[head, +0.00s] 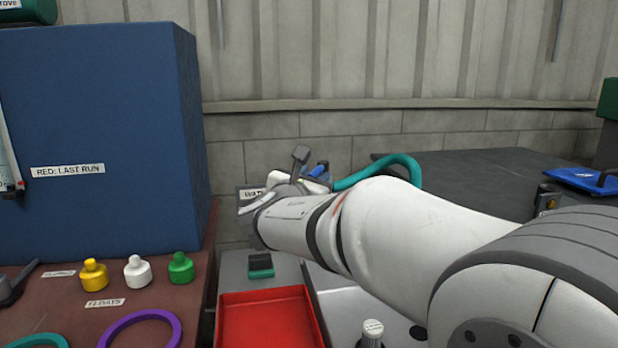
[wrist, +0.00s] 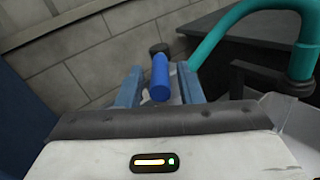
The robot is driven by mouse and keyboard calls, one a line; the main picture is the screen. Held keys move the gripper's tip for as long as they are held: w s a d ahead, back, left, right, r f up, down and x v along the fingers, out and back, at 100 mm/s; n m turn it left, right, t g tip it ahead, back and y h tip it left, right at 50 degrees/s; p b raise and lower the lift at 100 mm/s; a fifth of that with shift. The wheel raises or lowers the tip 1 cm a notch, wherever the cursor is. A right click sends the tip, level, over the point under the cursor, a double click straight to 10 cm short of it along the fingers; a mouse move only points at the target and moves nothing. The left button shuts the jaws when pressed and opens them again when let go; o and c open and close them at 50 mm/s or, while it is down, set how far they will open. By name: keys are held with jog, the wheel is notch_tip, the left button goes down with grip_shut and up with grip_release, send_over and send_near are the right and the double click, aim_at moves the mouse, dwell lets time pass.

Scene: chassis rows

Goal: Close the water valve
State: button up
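A blue cylindrical handle (wrist: 160,78), apparently the water valve's, stands between the fingers of my gripper (wrist: 159,68) in the wrist view. The two blue-grey fingers are spread, with a gap on each side of the handle, so the gripper looks open. A dark round end shows behind the handle. In the head view a bit of the blue handle (head: 319,169) shows just past my wrist. The valve's body is hidden there behind my arm. A curved teal pipe (head: 400,163) rises to the right of it, and also shows in the wrist view (wrist: 225,35).
A blue cabinet (head: 100,120) stands at left. A red tray (head: 270,318) lies in front. A dark worktop (head: 480,180) is at right. A block wall (head: 280,140) closes the back.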

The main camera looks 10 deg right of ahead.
grip_shut()
jog(key=shift+d, duration=0.1)
dwell(0.4)
